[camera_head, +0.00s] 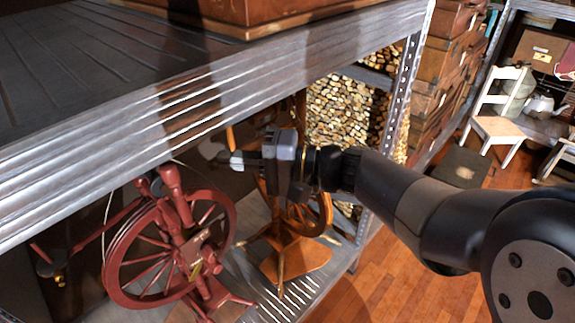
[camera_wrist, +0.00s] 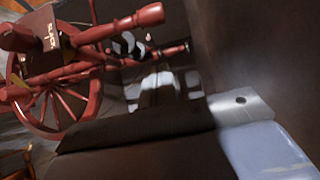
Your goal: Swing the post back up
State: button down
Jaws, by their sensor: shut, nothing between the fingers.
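A red spinning wheel (camera_head: 116,262) stands on the lower metal shelf, left of my gripper, in the head view. A turned red post (camera_head: 172,182) rises at its top, tilted slightly, close below the upper shelf's edge. In the wrist view, the red wheel (camera_wrist: 92,103) shows at the left, with a turned red post (camera_wrist: 122,24) reaching across the top. I cannot tell if both posts are the same one. My gripper (camera_head: 234,159) is shut and empty, pointing left, right of the red post and apart from it in the head view. Its fingers are partly blurred.
The upper metal shelf (camera_head: 70,165) hangs close above my gripper. A brown wooden spinning wheel (camera_head: 318,215) stands behind and below it. A perforated shelf upright (camera_head: 393,110) and stacked firewood (camera_head: 340,108) are further right. Open wooden floor (camera_head: 385,290) lies in front.

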jog(key=s+d, duration=0.1)
jog(key=d, duration=0.6)
jog(key=shift+s+d+b, duration=0.25)
jog(key=shift+d+b, duration=0.05)
jog(key=shift+b, duration=0.1)
jog(key=shift+r, duration=0.1)
